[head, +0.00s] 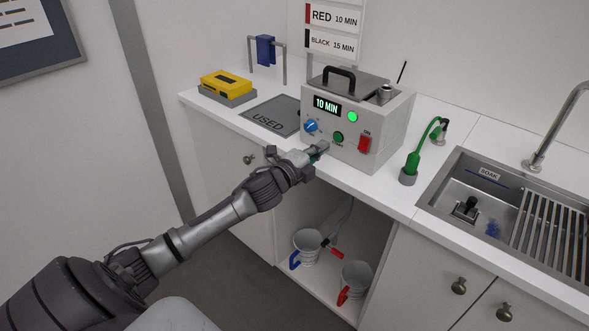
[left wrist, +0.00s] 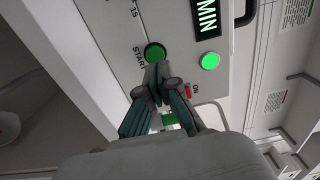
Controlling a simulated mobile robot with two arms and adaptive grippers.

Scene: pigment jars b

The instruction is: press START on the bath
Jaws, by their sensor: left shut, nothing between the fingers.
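The bath (head: 387,125) is a pale box on the white counter with a dark lid handle. Its display (head: 327,106) reads 10 MIN, and a round green lamp (head: 352,117) beside it is bright. The green START button (head: 338,137) is on the front panel, between a blue knob (head: 310,126) and a red switch (head: 364,144). My left gripper (head: 322,148) is shut and empty, in front of the panel. In the left wrist view its fingertips (left wrist: 157,72) are right by the START button (left wrist: 155,52); I cannot tell whether they touch it. My right gripper is out of view.
A USED plate (head: 272,116) and a yellow box (head: 226,83) are left of the bath. A green nozzle (head: 411,164) and a sink (head: 432,193) are to its right. Two jugs stand on the open shelf below: blue-handled (head: 308,246) and red-handled (head: 356,277).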

